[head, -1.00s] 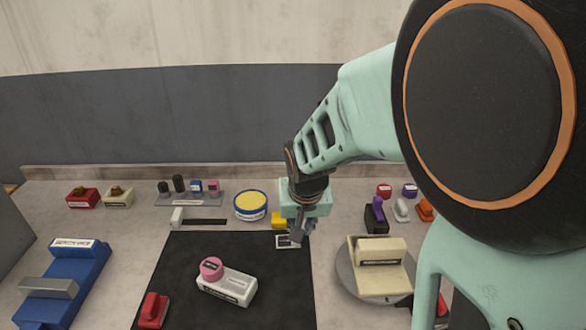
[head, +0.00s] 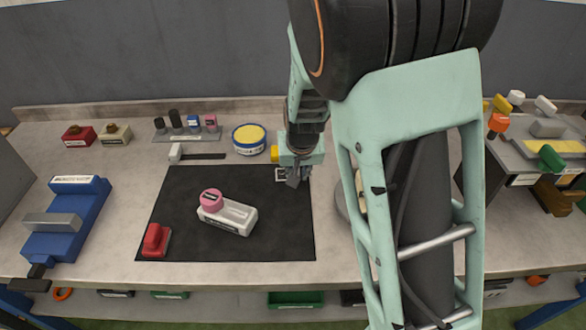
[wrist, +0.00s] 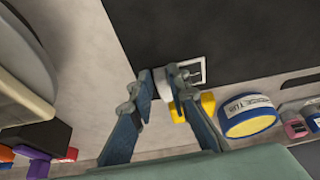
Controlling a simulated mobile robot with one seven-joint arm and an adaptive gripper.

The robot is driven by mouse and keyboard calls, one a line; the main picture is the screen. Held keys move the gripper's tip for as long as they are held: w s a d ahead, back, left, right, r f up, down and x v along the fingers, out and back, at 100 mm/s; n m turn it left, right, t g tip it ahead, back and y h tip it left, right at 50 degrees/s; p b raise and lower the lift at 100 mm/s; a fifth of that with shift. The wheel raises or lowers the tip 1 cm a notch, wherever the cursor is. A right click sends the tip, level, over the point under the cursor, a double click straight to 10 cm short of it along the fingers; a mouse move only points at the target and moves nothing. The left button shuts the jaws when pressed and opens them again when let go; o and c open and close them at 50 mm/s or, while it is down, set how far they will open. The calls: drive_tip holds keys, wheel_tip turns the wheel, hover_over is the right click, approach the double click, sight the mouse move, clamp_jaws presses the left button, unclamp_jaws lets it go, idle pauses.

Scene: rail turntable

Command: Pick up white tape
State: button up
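My gripper (wrist: 160,79) points down at the table by the upper right corner of the black mat (head: 180,245); it also shows in the head view (head: 292,183). A small white piece, apparently the white tape (wrist: 162,85), fills the narrow gap between its fingertips. Both fingers appear to touch it, and the right finger hides part of it. In the head view my gripper hides this white piece. A white-framed dark square (wrist: 191,71) lies on the mat right beside the fingertips.
A yellow block (wrist: 206,104) is close to the right finger, with a blue-and-yellow tub (wrist: 248,118) beyond it. A white dispenser with a pink roll (head: 228,214) and a red stapler-like item (head: 155,240) stand on the mat. A blue device (head: 68,215) stands at left.

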drive_tip(key=c, duration=0.4)
drive_tip(key=shift+r, duration=0.15)
drive_tip(key=shift+r+p, duration=0.8)
drive_tip(key=s+a+r+p, duration=0.2)
drive_tip(key=s+r+p, duration=0.1)
drive_tip(key=s+p, duration=0.1)
drive_tip(key=s+a+r+p, duration=0.3)
drive_tip(key=s+r+p, duration=0.1)
drive_tip(key=s+a+r+p, duration=0.2)
drive_tip(key=s+r+p, duration=0.2)
drive_tip(key=shift+a+r+p, duration=0.1)
drive_tip(key=shift+a+p, duration=0.1)
drive_tip(key=shift+p, duration=0.1)
